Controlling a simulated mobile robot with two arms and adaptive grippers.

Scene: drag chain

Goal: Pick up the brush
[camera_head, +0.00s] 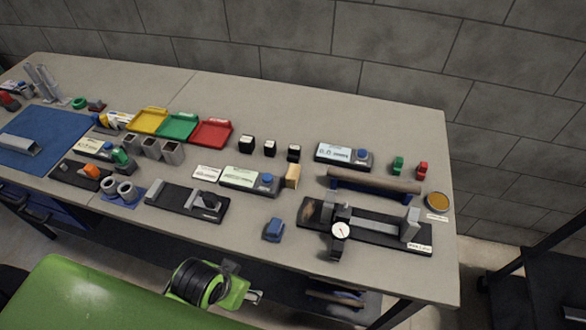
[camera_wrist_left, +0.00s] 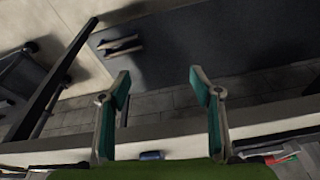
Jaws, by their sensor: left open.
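I cannot single out the brush with certainty. A small upright wooden-coloured block (camera_head: 292,176) stands mid-bench, and a long brown cylinder (camera_head: 375,181) rests on a blue support (camera_head: 345,186). A tan and dark item (camera_head: 335,298) shows low, past the bench's front edge. A similar tan and dark pair of pieces (camera_wrist_left: 120,46) lies on a dark surface in the left wrist view. My left gripper (camera_head: 256,297) is in front of the bench's near edge. In the left wrist view (camera_wrist_left: 160,76) its fingers are spread with nothing between them. My right gripper is not in view.
The grey bench (camera_head: 300,105) holds coloured trays (camera_head: 177,126), a dial gauge fixture (camera_head: 372,225), a small blue block (camera_head: 274,229) and several small parts. Bare bench lies along the back. A dark stand (camera_head: 540,285) is at the right.

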